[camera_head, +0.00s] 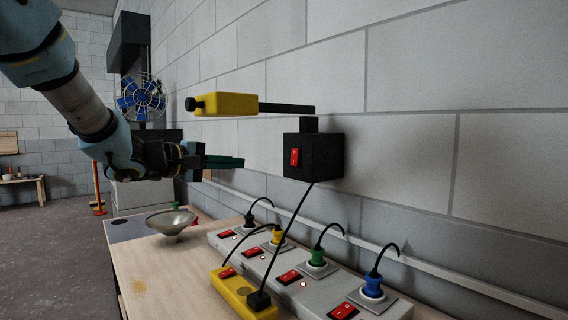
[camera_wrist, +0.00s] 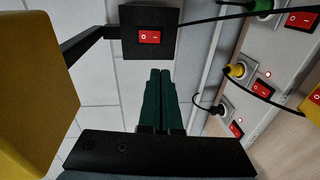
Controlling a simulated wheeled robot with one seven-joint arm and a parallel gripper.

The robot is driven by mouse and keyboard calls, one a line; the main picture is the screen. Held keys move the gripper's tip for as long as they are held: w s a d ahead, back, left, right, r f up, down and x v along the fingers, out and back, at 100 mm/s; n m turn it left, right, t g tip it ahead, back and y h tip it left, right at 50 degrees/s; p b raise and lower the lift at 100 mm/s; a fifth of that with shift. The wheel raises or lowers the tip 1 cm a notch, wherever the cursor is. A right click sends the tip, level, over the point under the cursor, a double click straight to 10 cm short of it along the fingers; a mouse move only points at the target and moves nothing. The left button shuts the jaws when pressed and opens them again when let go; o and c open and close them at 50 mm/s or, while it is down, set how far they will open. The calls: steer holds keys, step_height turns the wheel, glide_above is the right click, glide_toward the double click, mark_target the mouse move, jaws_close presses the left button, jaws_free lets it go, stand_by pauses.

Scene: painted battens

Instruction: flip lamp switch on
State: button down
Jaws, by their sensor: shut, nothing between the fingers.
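The wall lamp has a yellow head (camera_head: 225,104) on a black arm, above a black box (camera_head: 325,157) on the block wall. A red rocker switch (camera_head: 294,157) sits on the box's face. My gripper (camera_head: 241,162) has green fingers, shut and empty, pointing at the box from the left with a gap between them. In the wrist view the shut fingertips (camera_wrist: 160,73) lie just below the box and its red switch (camera_wrist: 149,37), and the yellow head (camera_wrist: 38,95) fills the left side. I cannot tell the rocker's position.
A grey power strip (camera_head: 325,290) with red switches and coloured plugs lies on the bench (camera_head: 160,275) below. A yellow socket block (camera_head: 240,292) takes the lamp box's cord. A metal bowl (camera_head: 170,222) stands left; a blue fan (camera_head: 140,98) is behind my arm.

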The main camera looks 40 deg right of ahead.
mark_target(293, 164)
steer(key=shift+s+d+r+g, duration=0.2)
steer(key=shift+s+d+g, duration=0.1)
steer(key=shift+s, duration=0.3)
steer(key=d, duration=0.4)
steer(key=d+f+p, duration=0.1)
steer(key=d, duration=0.3)
steer(key=d+p, duration=0.1)
steer(key=d, duration=0.3)
steer(key=shift+s+d+f, duration=0.25)
steer(key=shift+s+d, duration=0.1)
steer(key=shift+d, duration=0.05)
steer(key=shift+d+f, duration=0.1)
steer(key=shift+d, duration=0.4)
